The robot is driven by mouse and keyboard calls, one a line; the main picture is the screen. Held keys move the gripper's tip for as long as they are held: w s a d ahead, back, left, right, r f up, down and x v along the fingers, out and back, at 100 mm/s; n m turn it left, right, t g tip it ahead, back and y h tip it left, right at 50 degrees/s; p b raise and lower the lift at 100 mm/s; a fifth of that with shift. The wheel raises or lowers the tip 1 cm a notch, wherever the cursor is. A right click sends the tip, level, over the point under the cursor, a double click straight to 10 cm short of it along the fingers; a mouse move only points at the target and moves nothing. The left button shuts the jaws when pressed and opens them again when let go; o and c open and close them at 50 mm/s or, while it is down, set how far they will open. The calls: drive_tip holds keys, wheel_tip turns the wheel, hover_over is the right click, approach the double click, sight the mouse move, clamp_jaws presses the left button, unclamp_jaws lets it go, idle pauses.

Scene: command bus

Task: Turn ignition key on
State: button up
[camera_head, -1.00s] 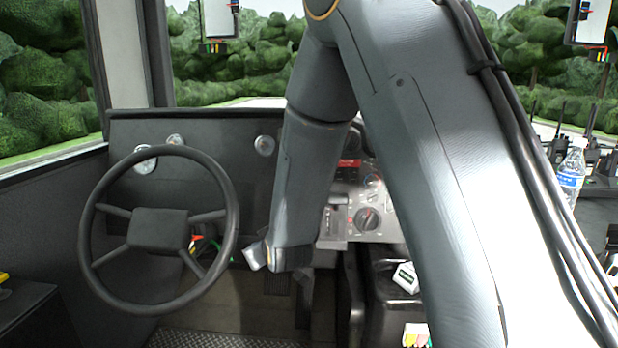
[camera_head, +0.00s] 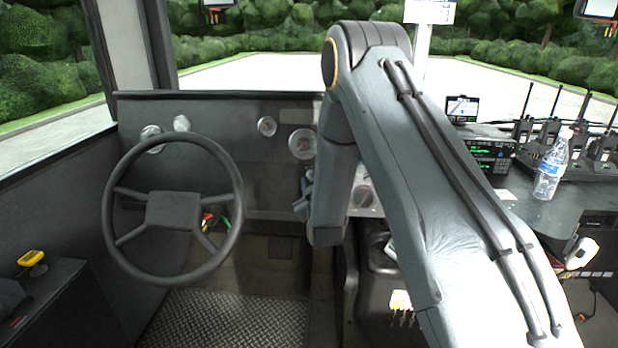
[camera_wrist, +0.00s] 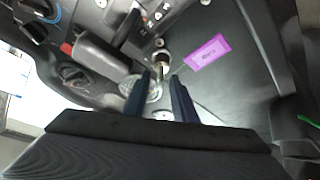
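In the wrist view, a small metallic cylinder that looks like the ignition key in its lock (camera_wrist: 162,60) stands out from the dark dash panel, with a purple tag (camera_wrist: 207,52) beside it. My gripper (camera_wrist: 163,88) has its two blue fingers apart, pointing at the panel. The cylinder lies just beyond and between the fingertips in the picture; I cannot tell whether they touch it. In the head view, my gripper (camera_head: 303,195) is near the dash, partly behind my forearm. The key cannot be made out there.
The steering wheel (camera_head: 172,210) stands left of my arm. A round gauge (camera_head: 302,143) is on the dash. Knobs (camera_wrist: 75,75) and a grey lever (camera_wrist: 105,55) crowd the panel on the left. A water bottle (camera_head: 551,165) and radios (camera_head: 603,150) stand on the right counter.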

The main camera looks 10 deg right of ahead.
drive_tip(key=shift+w+d, duration=0.1)
drive_tip(key=shift+w, duration=1.2)
clamp_jaws()
